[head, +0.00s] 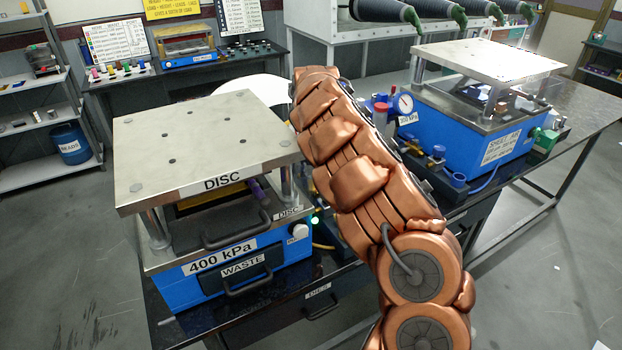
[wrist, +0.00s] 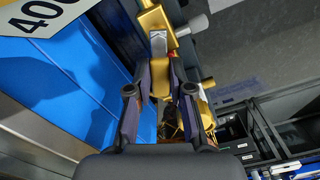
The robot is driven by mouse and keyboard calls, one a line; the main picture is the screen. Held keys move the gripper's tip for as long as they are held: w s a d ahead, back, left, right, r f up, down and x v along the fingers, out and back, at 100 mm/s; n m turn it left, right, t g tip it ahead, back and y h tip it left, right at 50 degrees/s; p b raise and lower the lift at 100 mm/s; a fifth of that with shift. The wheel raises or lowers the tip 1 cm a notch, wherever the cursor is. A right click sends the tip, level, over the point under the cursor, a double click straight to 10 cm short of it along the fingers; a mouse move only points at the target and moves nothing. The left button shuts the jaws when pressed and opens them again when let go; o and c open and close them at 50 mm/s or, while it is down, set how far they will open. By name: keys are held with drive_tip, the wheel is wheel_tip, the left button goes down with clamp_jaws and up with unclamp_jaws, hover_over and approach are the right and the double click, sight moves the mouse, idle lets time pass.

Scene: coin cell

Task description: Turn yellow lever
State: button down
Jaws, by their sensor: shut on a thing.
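The yellow lever (wrist: 155,20) shows in the wrist view at the top middle, on gold-coloured valve parts beside a blue cabinet wall. My gripper (wrist: 160,72) is shut on it, its two dark fingers close together at the yellow metal. The fingers hide part of the lever, so its exact angle is hard to tell. In the head view my copper-coloured arm covers the lever and gripper, at the right side of the blue DISC press (head: 205,145) marked 400 kPa.
A second blue press (head: 480,135) with a gauge (head: 404,103) and small yellow valves (head: 438,151) stands to the right on the dark bench (head: 575,130). A WASTE drawer handle (head: 249,285) sticks out at the DISC press front. A dark rack (wrist: 262,130) lies right in the wrist view.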

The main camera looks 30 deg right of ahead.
drive_tip(key=m, duration=0.1)
drive_tip(key=p, duration=0.1)
drive_tip(key=m+p, duration=0.1)
drive_tip(key=shift+w+a+r+m, duration=0.2)
drive_tip(key=shift+w+a+m, duration=0.05)
drive_tip(key=shift+a+m, duration=0.05)
drive_tip(key=m, duration=0.1)
drive_tip(key=m+p, duration=0.1)
drive_tip(key=m, duration=0.1)
drive_tip(key=shift+w+a+f+m, duration=0.15)
drive_tip(key=shift+w+a+m, duration=0.15)
drive_tip(key=shift+w+a, duration=0.1)
drive_tip(key=shift+w+a+m, duration=0.1)
drive_tip(key=shift+w+m, duration=0.2)
drive_tip(key=shift+m, duration=0.85)
drive_tip(key=shift+w+d+m, duration=0.1)
drive_tip(key=shift+w+m, duration=0.2)
drive_tip(key=shift+m, duration=0.9)
drive_tip(key=shift+w+a+m, duration=0.1)
drive_tip(key=shift+w+m, duration=0.2)
drive_tip(key=shift+m, duration=0.85)
drive_tip(key=c, duration=1)
unclamp_jaws()
drive_tip(key=shift+c, duration=0.2)
